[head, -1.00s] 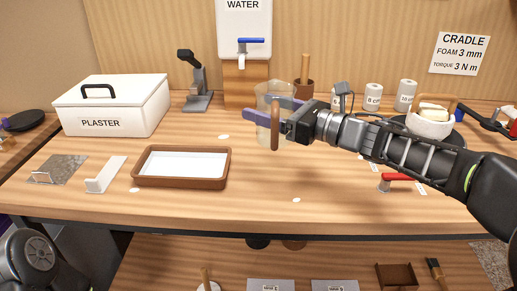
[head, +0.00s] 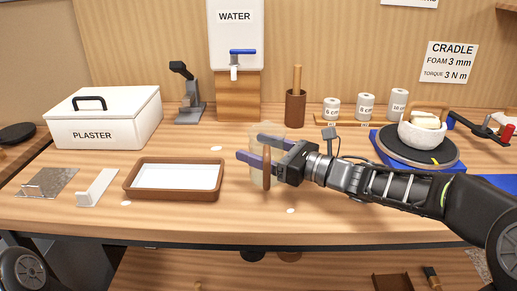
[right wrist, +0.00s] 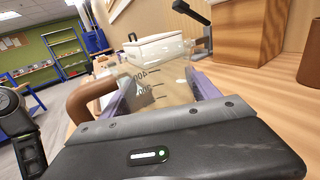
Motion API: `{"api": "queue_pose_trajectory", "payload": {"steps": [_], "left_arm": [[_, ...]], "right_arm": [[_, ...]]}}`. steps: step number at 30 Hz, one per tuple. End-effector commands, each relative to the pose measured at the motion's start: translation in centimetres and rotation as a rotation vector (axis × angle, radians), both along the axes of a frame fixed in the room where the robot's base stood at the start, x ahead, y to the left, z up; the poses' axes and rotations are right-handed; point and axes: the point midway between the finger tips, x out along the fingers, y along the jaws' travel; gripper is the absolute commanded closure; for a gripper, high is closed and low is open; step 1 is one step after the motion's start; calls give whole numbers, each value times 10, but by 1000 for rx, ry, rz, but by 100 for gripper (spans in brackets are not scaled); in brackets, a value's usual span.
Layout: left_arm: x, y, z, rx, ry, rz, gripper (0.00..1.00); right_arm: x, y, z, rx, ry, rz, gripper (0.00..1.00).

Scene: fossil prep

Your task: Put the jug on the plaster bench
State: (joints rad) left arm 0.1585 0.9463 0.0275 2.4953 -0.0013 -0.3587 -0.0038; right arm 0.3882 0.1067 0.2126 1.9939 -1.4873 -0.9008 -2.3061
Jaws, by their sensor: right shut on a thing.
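The jug (head: 257,174) is clear with dark volume marks and a brown handle (head: 267,169). My right gripper (head: 254,149) is shut on it, with a purple finger on either side. The jug looks upright over the middle of the wooden plaster bench (head: 330,213), right of the brown tray. I cannot tell whether its base touches the bench top. My left gripper is not in view.
The brown-rimmed tray (head: 178,193) and white plaster box (head: 105,120) are to the left. The water tank (head: 235,35) with a blue-handled tap stands behind. A brown cup (head: 295,109), white rolls (head: 365,106) and a dark turntable (head: 440,157) with a bowl are right. Bench in front of the jug is clear.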

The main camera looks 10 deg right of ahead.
Motion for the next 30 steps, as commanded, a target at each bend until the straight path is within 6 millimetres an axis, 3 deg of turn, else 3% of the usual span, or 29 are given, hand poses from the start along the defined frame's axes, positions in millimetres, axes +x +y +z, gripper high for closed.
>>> {"api": "queue_pose_trajectory", "payload": {"steps": [6,7,15,24,30], "left_arm": [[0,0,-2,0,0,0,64],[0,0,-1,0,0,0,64],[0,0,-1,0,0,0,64],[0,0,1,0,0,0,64],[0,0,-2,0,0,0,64]], "right_arm": [[0,0,-1,0,0,0,100],[0,0,-1,0,0,0,28],[0,0,0,0,0,0,8],[0,-1,1,0,0,0,8],[-14,-16,0,-1,0,-3,8]]}}
